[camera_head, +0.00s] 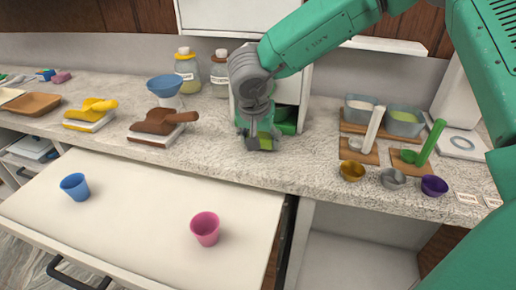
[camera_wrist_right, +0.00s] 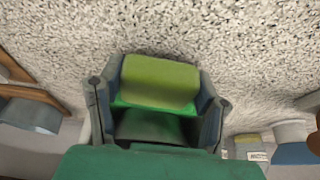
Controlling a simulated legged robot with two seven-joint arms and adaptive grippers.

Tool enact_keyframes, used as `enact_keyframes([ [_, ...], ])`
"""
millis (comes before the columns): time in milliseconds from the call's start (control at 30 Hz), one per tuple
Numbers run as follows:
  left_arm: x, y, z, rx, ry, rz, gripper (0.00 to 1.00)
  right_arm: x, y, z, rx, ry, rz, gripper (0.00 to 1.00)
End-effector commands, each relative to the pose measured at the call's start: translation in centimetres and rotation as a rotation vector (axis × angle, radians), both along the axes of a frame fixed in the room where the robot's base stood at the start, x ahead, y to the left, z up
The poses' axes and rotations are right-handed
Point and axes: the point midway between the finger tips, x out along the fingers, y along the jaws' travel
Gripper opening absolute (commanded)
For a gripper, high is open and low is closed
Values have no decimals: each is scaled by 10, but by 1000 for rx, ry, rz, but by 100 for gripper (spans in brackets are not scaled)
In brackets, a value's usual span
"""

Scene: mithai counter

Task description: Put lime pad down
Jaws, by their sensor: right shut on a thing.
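My right gripper (camera_head: 261,138) is over the middle of the speckled counter, its arm coming in from the upper right. It is shut on the lime pad (camera_wrist_right: 160,80), a small yellow-green block held between the two grey fingers in the wrist view. In the head view only a bit of the lime pad (camera_head: 265,127) shows between the fingers. It is low over the counter top (camera_head: 225,150); I cannot tell whether it touches. My left gripper is not in view.
A brown scoop (camera_head: 160,121) on a white block and a blue funnel (camera_head: 165,86) stand left of the gripper. Tubs (camera_head: 404,122) and small bowls (camera_head: 393,179) stand right. A pink cup (camera_head: 205,228) and a blue cup (camera_head: 75,186) are in the open drawer (camera_head: 135,210).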

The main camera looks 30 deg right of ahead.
Motion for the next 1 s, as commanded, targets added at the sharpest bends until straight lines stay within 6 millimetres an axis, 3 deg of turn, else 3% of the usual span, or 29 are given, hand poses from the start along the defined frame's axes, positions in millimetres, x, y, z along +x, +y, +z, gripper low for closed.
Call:
enact_keyframes([
  [100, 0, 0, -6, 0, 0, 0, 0, 0, 4, -19, -5, 3, 3, 32],
  [333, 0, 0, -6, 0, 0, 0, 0, 1, 10, -18, -9, 1, 4, 32],
  [833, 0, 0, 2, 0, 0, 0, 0, -1, -2, -37, -4, 9, 0, 33],
  [867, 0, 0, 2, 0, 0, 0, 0, -1, -2, -37, -4, 10, -1, 29],
  [900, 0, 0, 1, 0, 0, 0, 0, -1, -2, -38, -4, 11, -1, 68],
  [933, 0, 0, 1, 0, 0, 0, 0, -1, -2, -38, -5, 12, -1, 78],
  [1000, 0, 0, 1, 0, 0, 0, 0, -1, -2, -39, -5, 13, -2, 79],
])
